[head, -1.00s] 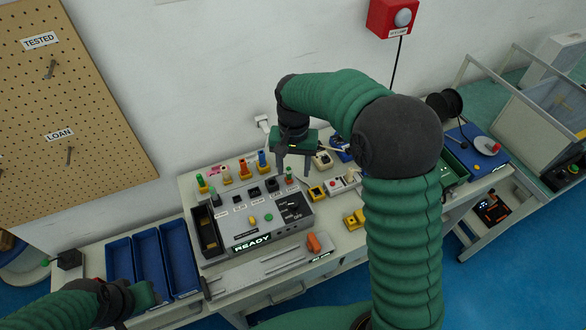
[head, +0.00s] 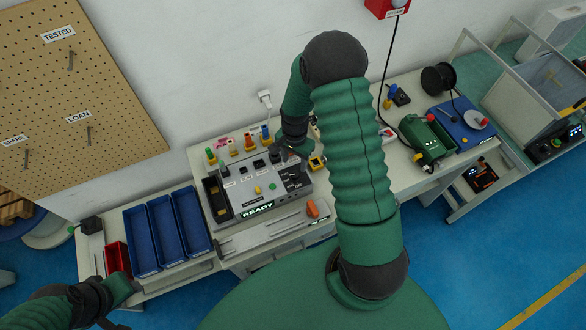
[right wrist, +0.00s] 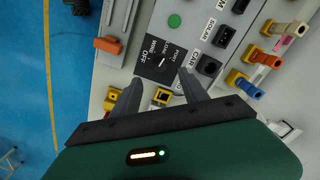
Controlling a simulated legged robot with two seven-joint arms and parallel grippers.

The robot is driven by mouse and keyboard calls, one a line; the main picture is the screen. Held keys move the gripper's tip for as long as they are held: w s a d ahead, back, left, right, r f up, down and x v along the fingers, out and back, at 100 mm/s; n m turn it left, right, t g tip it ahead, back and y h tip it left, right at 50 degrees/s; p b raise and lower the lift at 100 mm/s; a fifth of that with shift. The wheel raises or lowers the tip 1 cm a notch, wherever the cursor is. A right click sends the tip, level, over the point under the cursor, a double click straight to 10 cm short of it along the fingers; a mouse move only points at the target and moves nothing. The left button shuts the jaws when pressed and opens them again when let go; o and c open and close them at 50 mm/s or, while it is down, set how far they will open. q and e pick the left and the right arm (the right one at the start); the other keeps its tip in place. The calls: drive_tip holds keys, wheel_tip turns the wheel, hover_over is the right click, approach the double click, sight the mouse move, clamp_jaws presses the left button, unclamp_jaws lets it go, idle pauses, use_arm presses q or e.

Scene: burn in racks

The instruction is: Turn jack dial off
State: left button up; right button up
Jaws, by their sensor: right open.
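The jack dial (right wrist: 160,60) sits on a black square plate with white lettering, including OFF, on the grey test box (head: 236,207). In the right wrist view a short white mark shows near the plate's middle; I cannot tell clearly which label it points at. My right gripper (right wrist: 159,78) is open and empty, its two fingers apart at the near edge of the dial plate. In the head view the right gripper (head: 289,153) is at the box's back right, partly hidden by my arm. My left gripper (head: 120,289) is at the lower left; its fingers are not clear.
The box's display reads READY (head: 258,211). Coloured plugs (head: 250,142) stand behind the box. An orange-handled tool (head: 312,208) lies in front. Blue bins (head: 162,230) and a red bin (head: 117,258) are at left. A green device (head: 425,140) is at right.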

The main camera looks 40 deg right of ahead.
sight(295, 173)
wheel_tip(295, 173, down, 8)
drive_tip(key=shift+r+p, duration=0.15)
drive_tip(key=shift+p, duration=0.5)
clamp_jaws()
